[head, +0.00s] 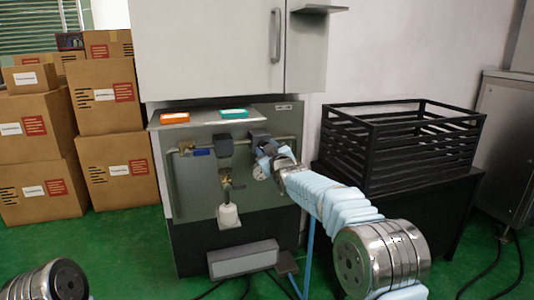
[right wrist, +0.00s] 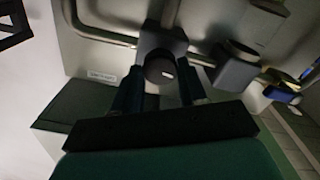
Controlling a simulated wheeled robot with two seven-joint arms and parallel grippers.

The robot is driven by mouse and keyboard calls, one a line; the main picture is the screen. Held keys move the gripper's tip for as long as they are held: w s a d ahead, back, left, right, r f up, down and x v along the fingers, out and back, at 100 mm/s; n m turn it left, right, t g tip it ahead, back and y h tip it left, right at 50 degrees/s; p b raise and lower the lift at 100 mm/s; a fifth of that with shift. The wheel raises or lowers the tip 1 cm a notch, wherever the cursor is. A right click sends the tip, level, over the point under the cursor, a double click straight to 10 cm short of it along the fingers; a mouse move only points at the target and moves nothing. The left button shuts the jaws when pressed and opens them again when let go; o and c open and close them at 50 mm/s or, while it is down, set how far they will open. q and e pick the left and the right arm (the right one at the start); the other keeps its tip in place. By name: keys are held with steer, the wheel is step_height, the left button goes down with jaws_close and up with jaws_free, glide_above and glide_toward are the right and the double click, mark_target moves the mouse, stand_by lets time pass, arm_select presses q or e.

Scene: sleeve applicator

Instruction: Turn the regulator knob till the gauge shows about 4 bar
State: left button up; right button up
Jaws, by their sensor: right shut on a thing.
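The regulator is a dark block (head: 257,135) on the grey panel's pipework in the head view. In the right wrist view its round dark knob (right wrist: 158,70), with a small white mark, sits between the fingers of my right gripper (right wrist: 160,84). The gripper is shut on the knob, one finger on each side. In the head view my right gripper (head: 268,150) reaches the regulator from the right and partly covers it. A pale round shape beside it may be the gauge, but no needle or scale can be read. My left gripper is out of view.
The panel (head: 190,205) carries a blue-handled valve (head: 200,152), a second dark unit (head: 224,145) and a white cup-like part (head: 228,214). An orange box (head: 175,117) and a teal box (head: 234,113) lie on the ledge above. A black slatted crate (head: 398,150) stands right; cartons (head: 112,95) stand left.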

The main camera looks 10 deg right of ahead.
steer(key=shift+f+n, duration=0.25)
steer(key=shift+n, duration=0.45)
steer(key=o, duration=1)
steer(key=shift+o, duration=0.3)
steer(key=shift+r, duration=0.15)
steer(key=shift+s, duration=0.1)
steer(key=b+v, duration=0.1)
steer(key=v, duration=1.2)
steer(key=shift+s, duration=0.35)
